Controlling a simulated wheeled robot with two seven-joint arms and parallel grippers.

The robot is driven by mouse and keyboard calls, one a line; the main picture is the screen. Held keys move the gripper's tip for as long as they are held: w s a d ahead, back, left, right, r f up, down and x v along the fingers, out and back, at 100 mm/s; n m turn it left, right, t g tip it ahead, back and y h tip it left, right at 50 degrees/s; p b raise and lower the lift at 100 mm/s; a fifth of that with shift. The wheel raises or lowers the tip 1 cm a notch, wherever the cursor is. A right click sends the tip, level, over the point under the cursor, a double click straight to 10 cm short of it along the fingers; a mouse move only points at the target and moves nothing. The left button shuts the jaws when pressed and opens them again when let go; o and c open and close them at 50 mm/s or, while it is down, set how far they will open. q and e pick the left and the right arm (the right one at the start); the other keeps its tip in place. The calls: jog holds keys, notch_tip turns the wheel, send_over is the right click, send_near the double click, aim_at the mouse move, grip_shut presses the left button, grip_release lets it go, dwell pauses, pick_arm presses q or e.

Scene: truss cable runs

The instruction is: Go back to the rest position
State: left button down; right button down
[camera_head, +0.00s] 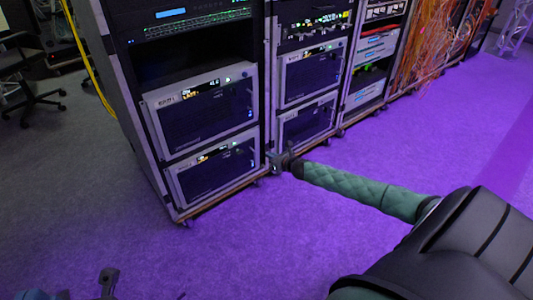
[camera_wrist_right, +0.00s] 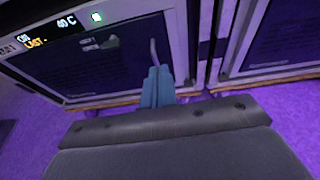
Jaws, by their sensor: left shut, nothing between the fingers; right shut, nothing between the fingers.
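My right arm in its green padded sleeve comes in from the right in the head view. Its gripper (camera_head: 279,162) is in front of the lower corner between two equipment racks; I cannot tell whether it touches them. In the right wrist view its blue-grey fingers (camera_wrist_right: 158,86) are together with nothing between them, in front of a rack unit with a lit display (camera_wrist_right: 66,24). My left gripper (camera_head: 108,281) shows only in part at the bottom left edge of the head view, low over the floor, and looks shut and empty.
A near rack (camera_head: 205,112) and a second rack (camera_head: 307,82) stand on castors in a row running back to the right. Orange cables (camera_head: 425,45) hang farther along. A yellow cable (camera_head: 88,62) hangs at the left, near an office chair (camera_head: 30,100). The purple-lit floor (camera_head: 420,140) is clear.

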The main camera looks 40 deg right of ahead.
jog(key=shift+v, duration=1.35)
